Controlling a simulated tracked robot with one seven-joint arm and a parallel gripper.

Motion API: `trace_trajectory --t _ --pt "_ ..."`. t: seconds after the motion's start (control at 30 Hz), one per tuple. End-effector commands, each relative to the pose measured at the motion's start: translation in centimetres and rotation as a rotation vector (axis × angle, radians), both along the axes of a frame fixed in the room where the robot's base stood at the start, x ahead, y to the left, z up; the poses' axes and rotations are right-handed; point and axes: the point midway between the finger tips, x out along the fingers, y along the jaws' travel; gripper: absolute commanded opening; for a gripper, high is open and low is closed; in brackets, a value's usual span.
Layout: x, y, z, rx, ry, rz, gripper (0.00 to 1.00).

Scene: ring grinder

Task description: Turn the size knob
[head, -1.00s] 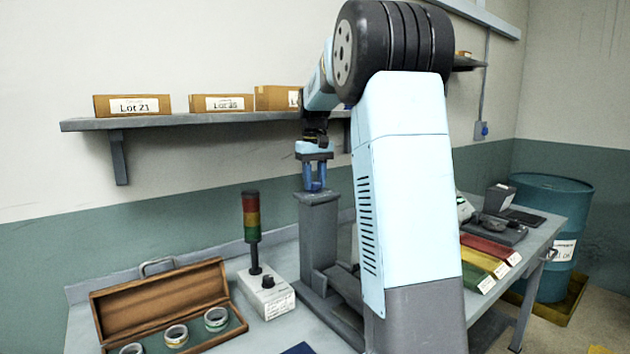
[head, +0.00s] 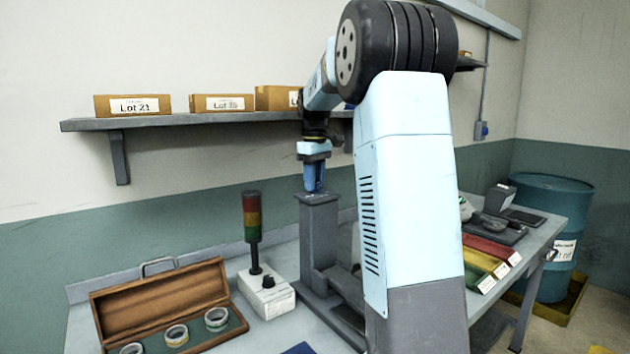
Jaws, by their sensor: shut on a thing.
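My gripper (head: 313,187) has blue fingers and points straight down at the top of a grey upright column (head: 319,232) on the bench. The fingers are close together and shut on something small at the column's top. That thing is hidden by the fingers, so I cannot tell from its looks whether it is the size knob. A grey box (head: 266,297) with a small dark knob on its top stands to the left of the column, apart from my gripper.
An open wooden case (head: 165,300) with several rings lies at front left. A shelf (head: 215,120) with boxes runs behind my arm. Coloured bins (head: 484,258) and a blue drum (head: 550,220) are at right.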

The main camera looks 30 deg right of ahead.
Motion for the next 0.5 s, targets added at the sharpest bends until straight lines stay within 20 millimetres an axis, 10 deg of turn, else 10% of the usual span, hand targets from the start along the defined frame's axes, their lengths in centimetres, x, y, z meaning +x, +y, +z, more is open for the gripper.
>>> trace_trajectory --t 0.27,0.3,0.5 --pt "0.12 -0.04 0.20 -0.002 -0.007 0.000 0.03" --pt "0.12 -0.04 0.20 -0.002 -0.007 0.000 0.35" --pt "0.07 -0.02 0.11 0.000 -0.004 0.000 0.55"
